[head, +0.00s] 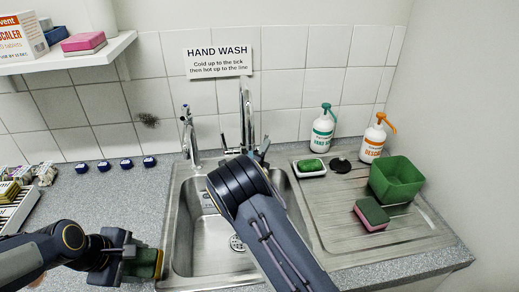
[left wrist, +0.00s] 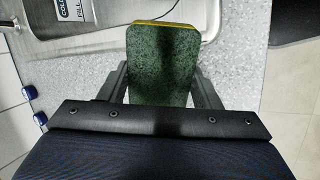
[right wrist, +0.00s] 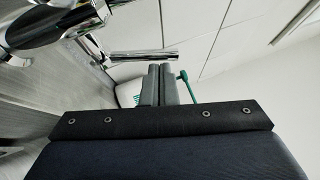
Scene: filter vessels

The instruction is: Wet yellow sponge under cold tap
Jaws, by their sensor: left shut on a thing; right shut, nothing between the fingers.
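The yellow sponge with a green scouring side (head: 158,264) is in my left gripper (head: 140,263), beside the sink's left rim at the counter front. In the left wrist view the sponge (left wrist: 162,65) shows its green face, with a thin yellow edge at the top. My right arm reaches across the sink and hides its gripper in the head view. In the right wrist view the right gripper (right wrist: 159,72) is shut and empty, close to a chrome lever (right wrist: 145,55). A tall chrome tap (head: 246,110) and a smaller tap (head: 187,130) stand behind the sink (head: 180,230). I see no running water.
The drainboard (head: 330,225) holds a pink-green sponge (head: 371,214), a green tub (head: 397,180), a green block on a dish (head: 311,168) and two pump bottles (head: 323,128). A wall shelf (head: 80,55) is upper left. Several dark blue caps (head: 104,166) line the left counter.

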